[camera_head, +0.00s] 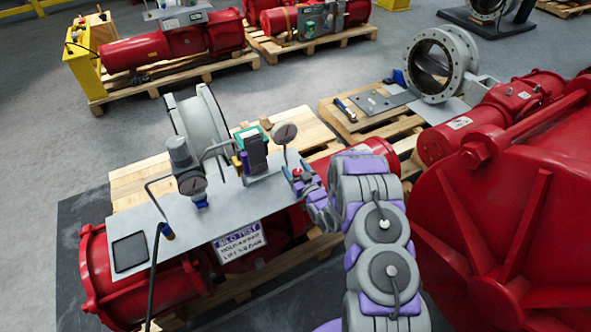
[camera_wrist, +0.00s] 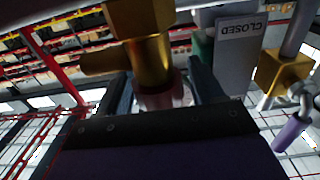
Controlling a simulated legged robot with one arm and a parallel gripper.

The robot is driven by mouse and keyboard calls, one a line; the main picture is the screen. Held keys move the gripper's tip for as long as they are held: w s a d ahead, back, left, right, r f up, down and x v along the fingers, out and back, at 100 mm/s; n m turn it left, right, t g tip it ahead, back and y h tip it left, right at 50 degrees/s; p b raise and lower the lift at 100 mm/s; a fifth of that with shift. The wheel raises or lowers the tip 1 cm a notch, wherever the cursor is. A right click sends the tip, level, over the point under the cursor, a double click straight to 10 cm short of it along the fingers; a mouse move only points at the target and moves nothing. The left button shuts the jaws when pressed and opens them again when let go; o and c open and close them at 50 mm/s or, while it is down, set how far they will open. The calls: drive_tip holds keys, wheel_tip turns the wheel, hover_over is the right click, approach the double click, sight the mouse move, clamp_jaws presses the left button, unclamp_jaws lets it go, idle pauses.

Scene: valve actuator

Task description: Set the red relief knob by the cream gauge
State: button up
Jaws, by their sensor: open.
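The red relief knob shows in the wrist view as a dull pinkish-red piece (camera_wrist: 166,97) under a brass fitting (camera_wrist: 150,55). My gripper (camera_wrist: 162,88) is open, with one dark finger on each side of the knob. I cannot tell whether the fingers touch it. In the head view my gripper (camera_head: 303,185) is at the right end of the grey panel (camera_head: 145,222), at a small red part (camera_head: 297,173). A round pale-rimmed gauge (camera_head: 284,133) stands on a stem just behind it. Another gauge (camera_head: 192,184) is further left on the panel; both faces are too small to read.
In the wrist view, a grey tag reading CLOSED (camera_wrist: 240,35), upside down, and a second brass fitting (camera_wrist: 287,72) are to the right. In the head view, a dark green-topped box (camera_head: 253,152) and pipes stand left of my gripper. A large red housing (camera_head: 505,215) is at right.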

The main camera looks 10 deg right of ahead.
drive_tip(key=c, duration=1)
drive_tip(key=shift+o, duration=0.2)
drive_tip(key=shift+n+y, duration=0.5)
drive_tip(key=shift+y, duration=0.1)
drive_tip(key=shift+s+a+n+g+y, duration=0.1)
drive_tip(key=shift+n+g+y, duration=0.35)
drive_tip(key=shift+y, duration=0.2)
drive_tip(key=shift+s+a+n+g+y, duration=0.1)
drive_tip(key=shift+n+g+y, duration=0.3)
drive_tip(key=shift+y, duration=0.25)
drive_tip(key=o, duration=1)
drive_tip(key=shift+c, duration=0.2)
